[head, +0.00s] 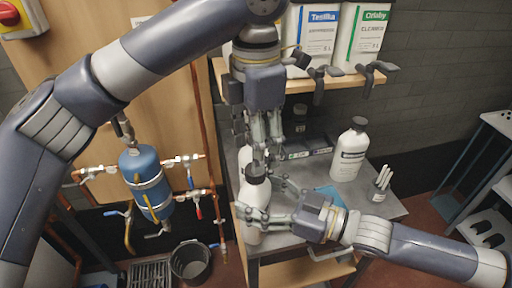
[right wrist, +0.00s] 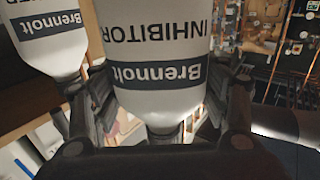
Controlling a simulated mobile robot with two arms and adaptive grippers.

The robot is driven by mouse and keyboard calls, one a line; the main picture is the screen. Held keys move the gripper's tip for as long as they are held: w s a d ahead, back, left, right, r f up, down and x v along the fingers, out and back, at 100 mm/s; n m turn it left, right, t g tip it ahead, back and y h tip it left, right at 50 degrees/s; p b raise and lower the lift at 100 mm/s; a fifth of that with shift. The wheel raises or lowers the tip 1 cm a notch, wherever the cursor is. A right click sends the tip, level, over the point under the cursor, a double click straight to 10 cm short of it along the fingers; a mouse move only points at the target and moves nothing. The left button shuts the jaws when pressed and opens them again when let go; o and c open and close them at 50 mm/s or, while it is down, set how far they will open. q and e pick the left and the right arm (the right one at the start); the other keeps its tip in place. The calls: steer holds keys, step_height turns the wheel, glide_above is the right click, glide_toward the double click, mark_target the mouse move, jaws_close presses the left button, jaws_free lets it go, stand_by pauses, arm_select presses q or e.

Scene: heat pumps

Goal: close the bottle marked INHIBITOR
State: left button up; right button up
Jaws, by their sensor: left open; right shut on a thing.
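The white bottle marked INHIBITOR (right wrist: 160,40) fills the middle of the right wrist view, its label upside down there. In the head view this bottle (head: 254,196) stands upright at the table's left front edge. My right gripper (head: 268,215) is shut on its body from the right; the fingers also show at its sides in the right wrist view. A black cap (head: 258,170) is at the bottle's top; I cannot tell whether it is screwed down. My left gripper (head: 262,158) points down, open, directly above the cap, its fingertips close to it. Its fingers partly hide the cap.
A second white bottle (head: 246,156) stands close behind, also in the right wrist view (right wrist: 45,45). A large black-capped bottle (head: 350,152) and a cup of white sticks (head: 380,188) stand on the grey table (head: 395,212). A shelf with canisters (head: 315,35) overhangs the back.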

arm_select(q)
steer(key=shift+c, duration=0.2)
steer(key=n, duration=0.4)
steer(key=shift+r, duration=0.15)
steer(key=n, duration=0.5)
steer(key=shift+r+n, duration=0.25)
steer(key=shift+n, duration=0.15)
steer(key=n, duration=0.5)
steer(key=shift+r+n, duration=0.2)
steer(key=shift+n, duration=0.1)
steer(key=n, duration=0.3)
steer(key=shift+r, duration=0.15)
steer(key=n, duration=0.6)
steer(key=shift+r, duration=0.2)
steer(key=n, duration=0.3)
steer(key=shift+r+n, duration=0.2)
steer(key=shift+n, duration=0.2)
steer(key=n, duration=0.5)
steer(key=shift+r, duration=0.2)
steer(key=n, duration=0.4)
steer(key=shift+r+n, duration=0.2)
steer(key=shift+n, duration=0.2)
